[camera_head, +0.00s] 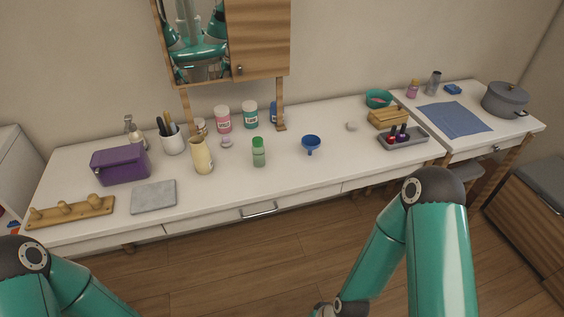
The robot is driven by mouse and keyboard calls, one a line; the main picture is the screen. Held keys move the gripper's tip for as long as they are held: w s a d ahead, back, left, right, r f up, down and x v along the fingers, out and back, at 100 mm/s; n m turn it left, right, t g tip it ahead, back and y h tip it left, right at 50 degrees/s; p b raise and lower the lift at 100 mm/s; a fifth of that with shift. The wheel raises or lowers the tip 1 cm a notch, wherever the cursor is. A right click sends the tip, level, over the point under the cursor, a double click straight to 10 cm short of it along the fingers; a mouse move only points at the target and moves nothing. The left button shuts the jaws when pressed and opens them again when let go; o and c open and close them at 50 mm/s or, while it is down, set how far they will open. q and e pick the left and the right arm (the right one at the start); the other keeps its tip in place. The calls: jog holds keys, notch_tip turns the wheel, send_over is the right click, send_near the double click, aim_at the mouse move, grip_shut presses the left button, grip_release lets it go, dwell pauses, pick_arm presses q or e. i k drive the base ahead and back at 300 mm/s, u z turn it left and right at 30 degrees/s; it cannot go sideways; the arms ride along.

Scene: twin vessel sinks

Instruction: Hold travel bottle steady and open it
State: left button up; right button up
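A cream jug (202,156) stands left of the bottle and a blue funnel (311,144) right of it. A grey slab (154,196) and purple box (120,165) lie left. Counter in front of the bottle is clear.

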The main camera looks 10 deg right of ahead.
aim_at(258, 154)
jog(key=z, duration=5.65)
jog(key=k, duration=0.9)
jog(key=u, duration=5.75)
